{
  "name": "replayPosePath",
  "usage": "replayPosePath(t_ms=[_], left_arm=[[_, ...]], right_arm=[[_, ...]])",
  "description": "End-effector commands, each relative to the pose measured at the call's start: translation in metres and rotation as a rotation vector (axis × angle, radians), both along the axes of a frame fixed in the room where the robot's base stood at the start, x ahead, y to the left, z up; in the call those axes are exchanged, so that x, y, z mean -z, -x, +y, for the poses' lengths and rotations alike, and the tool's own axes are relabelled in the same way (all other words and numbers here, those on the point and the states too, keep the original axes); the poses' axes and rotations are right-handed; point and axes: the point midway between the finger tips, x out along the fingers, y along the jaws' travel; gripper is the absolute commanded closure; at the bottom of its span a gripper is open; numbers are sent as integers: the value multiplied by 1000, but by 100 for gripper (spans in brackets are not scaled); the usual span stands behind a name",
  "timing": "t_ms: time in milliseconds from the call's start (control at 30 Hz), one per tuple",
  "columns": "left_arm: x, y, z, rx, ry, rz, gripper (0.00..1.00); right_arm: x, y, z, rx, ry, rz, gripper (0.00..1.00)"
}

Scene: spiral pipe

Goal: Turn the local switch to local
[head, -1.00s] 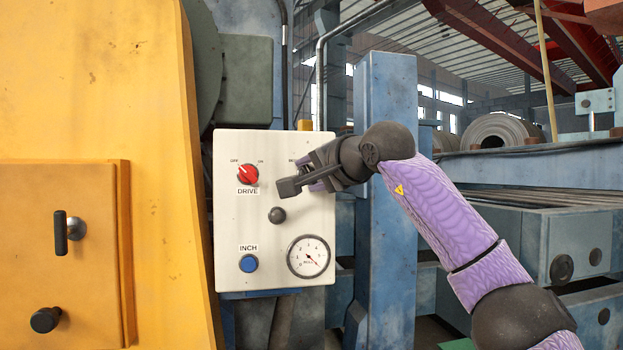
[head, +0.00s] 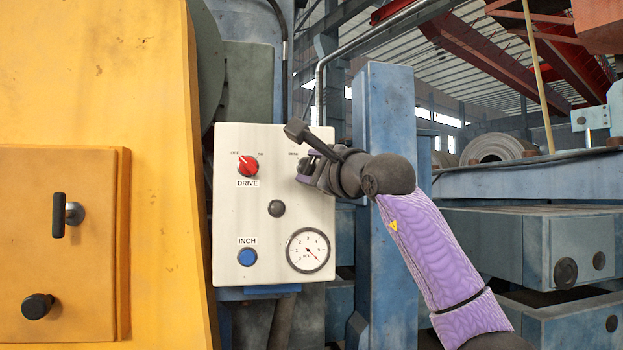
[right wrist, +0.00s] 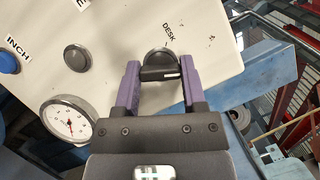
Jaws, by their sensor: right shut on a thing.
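The local switch is a black knob (right wrist: 159,66) at the upper right of the white control panel (head: 235,205), with the word DESK printed beside it. In the right wrist view, the two purple fingers of my right gripper (right wrist: 160,78) stand on either side of the knob and are shut on it. In the head view, my right gripper (head: 312,160) covers most of the switch, and only part of its label shows. Which way the knob points is hard to tell. My left gripper is not in view.
The panel also holds a red DRIVE switch (head: 248,166), a dark round button (head: 277,208), a blue INCH button (head: 247,257) and a dial gauge (head: 308,250). A yellow machine housing (head: 90,90) stands left. A blue post (head: 388,110) rises behind my right arm.

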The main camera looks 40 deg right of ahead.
Motion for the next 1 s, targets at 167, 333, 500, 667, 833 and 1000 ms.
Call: replayPosePath(t_ms=[167,333,500,667,833,1000], left_arm=[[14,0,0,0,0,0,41],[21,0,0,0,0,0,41],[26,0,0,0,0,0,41],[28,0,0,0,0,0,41],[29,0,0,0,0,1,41],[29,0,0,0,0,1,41]], right_arm=[[7,-2,1,0,-120,-55,100],[6,-2,1,1,-210,-103,100],[6,-2,1,2,-272,-134,100],[6,-2,1,3,-305,-151,100],[5,-3,1,2,-320,-158,100],[5,-3,1,2,-321,-159,100]])
